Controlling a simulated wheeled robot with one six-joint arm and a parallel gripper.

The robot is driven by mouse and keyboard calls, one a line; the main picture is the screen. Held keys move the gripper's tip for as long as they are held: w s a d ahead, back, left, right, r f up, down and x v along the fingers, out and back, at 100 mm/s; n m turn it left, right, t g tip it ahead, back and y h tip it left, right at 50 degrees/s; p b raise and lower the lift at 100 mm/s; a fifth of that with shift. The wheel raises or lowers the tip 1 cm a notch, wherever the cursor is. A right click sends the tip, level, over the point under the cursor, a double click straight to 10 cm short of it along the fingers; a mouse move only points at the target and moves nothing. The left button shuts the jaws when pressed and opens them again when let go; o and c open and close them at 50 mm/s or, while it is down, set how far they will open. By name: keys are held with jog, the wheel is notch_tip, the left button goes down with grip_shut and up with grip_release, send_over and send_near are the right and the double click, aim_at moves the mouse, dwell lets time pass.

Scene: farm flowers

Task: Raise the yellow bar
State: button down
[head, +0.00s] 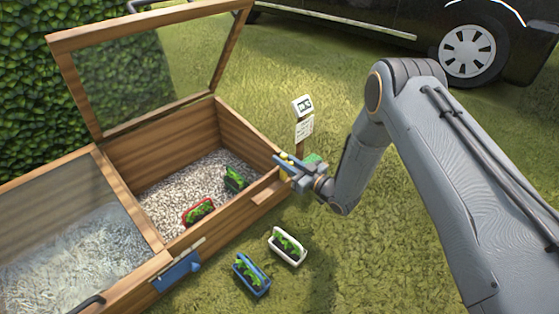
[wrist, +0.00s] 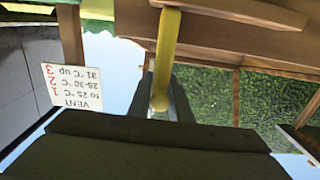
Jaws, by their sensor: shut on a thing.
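The yellow bar (wrist: 168,48) runs down from the top of the wrist view, past a wooden edge, to a rounded end between my fingers. My gripper (wrist: 160,98) is shut on it near that end. In the head view my gripper (head: 284,164) is at the right front edge of the open wooden cold frame (head: 232,212). Only a small yellow piece of the bar (head: 287,157) shows there; the rest is hidden. The glazed lid (head: 140,75) of this compartment stands raised at the back.
A post holds a small display (head: 303,105) and a VENT sign (wrist: 73,88) listing temperatures with numbers 1 to 3. Red (head: 199,212) and dark (head: 234,179) planters sit on gravel inside; white (head: 287,246) and blue (head: 251,274) planters stand on grass. The left compartment's glazed lid (head: 70,240) is shut.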

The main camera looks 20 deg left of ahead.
jog(key=c, duration=1.6)
grip_release()
jog(key=shift+c, duration=0.2)
jog(key=shift+d, duration=0.15)
jog(key=p+v, duration=0.3)
jog(key=v, duration=0.4)
jog(key=shift+d, duration=0.3)
jog(key=shift+s, duration=0.1)
